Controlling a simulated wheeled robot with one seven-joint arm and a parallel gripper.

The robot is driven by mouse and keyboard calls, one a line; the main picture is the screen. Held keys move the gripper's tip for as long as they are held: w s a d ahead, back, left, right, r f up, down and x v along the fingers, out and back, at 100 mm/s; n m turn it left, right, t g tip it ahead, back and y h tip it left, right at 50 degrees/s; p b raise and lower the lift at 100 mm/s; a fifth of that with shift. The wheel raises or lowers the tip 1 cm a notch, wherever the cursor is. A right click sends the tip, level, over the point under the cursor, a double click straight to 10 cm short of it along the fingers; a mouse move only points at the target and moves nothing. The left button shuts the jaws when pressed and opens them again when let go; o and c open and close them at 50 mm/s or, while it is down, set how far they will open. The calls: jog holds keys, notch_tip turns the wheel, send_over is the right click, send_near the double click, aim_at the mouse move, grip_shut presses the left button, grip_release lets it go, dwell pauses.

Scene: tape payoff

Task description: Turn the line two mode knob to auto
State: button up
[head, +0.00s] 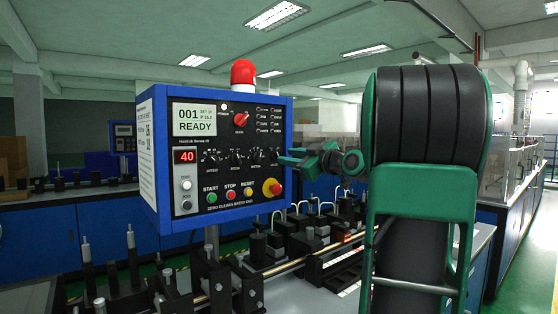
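The labels are too small to show which knob is line two's mode knob or where auto is. My gripper (283,156) is at the panel's right edge, near the right black knob, with its green fingers pointing left. Whether it touches the panel, or how wide it is open, is unclear.
Green, red and yellow buttons (230,194) and a red emergency stop (272,187) lie below the knobs. A red beacon (243,73) tops the box. Black machine fixtures (208,280) crowd the bench below. My arm covers the right side.

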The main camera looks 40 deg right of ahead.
jog(key=s, duration=0.6)
jog(key=shift+a, duration=0.2)
jog(key=s+a+f+m+g, duration=0.2)
jog(key=a+f+m+g, duration=0.3)
jog(key=f, duration=0.6)
jog(key=s+a+f+g, duration=0.35)
jog(key=a+f, duration=0.25)
jog(key=f, duration=0.6)
jog(key=s+a+f+m+g, duration=0.2)
jog(key=s+a+f+g, duration=0.1)
jog(key=s, duration=0.4)
jog(key=s+a+f+m+g, duration=0.2)
jog(key=s+a+f+g, duration=0.1)
jog(key=s+f, duration=0.2)
jog(key=s+a+f+m+g+y, duration=0.1)
jog(key=s+a+f+m+g, duration=0.2)
jog(key=s, duration=0.6)
notch_tip(320, 180, down, 2)
jog(key=shift+f, duration=0.1)
jog(key=shift+s+g, duration=0.1)
jog(key=shift+g, duration=0.15)
